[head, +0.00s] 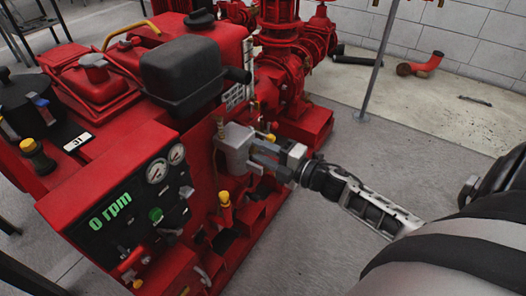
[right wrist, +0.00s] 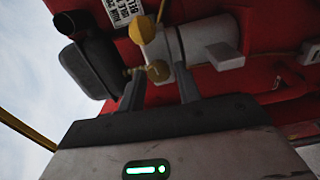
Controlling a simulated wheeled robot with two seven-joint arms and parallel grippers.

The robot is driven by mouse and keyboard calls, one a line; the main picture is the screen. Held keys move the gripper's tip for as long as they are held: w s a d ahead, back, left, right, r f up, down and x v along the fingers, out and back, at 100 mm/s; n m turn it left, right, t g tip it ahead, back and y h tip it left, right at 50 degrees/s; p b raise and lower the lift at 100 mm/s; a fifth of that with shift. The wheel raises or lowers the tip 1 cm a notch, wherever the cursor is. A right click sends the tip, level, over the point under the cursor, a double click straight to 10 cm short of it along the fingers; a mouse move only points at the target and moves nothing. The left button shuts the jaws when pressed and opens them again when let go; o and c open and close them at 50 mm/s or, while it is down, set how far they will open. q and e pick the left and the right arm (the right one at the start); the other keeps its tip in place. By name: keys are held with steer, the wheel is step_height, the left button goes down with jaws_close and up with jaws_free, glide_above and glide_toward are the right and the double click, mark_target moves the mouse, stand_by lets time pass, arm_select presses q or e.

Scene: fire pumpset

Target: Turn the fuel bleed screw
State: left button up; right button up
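My right gripper (head: 258,152) reaches in from the right beside a grey housing (head: 236,150) on the red engine. In the right wrist view its two fingers (right wrist: 160,88) are apart, with a gap between them. A small brass-coloured screw head (right wrist: 158,70), which looks like the bleed screw, shows just beyond the gap, nearer the left finger. I cannot tell whether a finger touches it. A larger yellow knob (right wrist: 143,30) sits above it at the end of the pale grey housing (right wrist: 170,46). In the head view the fingers and housing hide the screw. My left gripper is not in view.
A control panel (head: 135,208) reading "0 rpm" is at lower left. A black tank (head: 182,72) rises above the housing. A yellow-topped fitting (head: 225,205) stands below the gripper. A thin grey post (head: 377,65) stands at right. The grey floor (head: 400,150) there is clear.

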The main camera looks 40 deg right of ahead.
steer(key=shift+s+d, duration=0.2)
steer(key=shift+s, duration=0.2)
arm_select(q)
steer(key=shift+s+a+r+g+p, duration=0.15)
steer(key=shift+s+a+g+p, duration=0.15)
steer(key=shift+p, duration=0.65)
arm_select(e)
steer(key=v, duration=1.5)
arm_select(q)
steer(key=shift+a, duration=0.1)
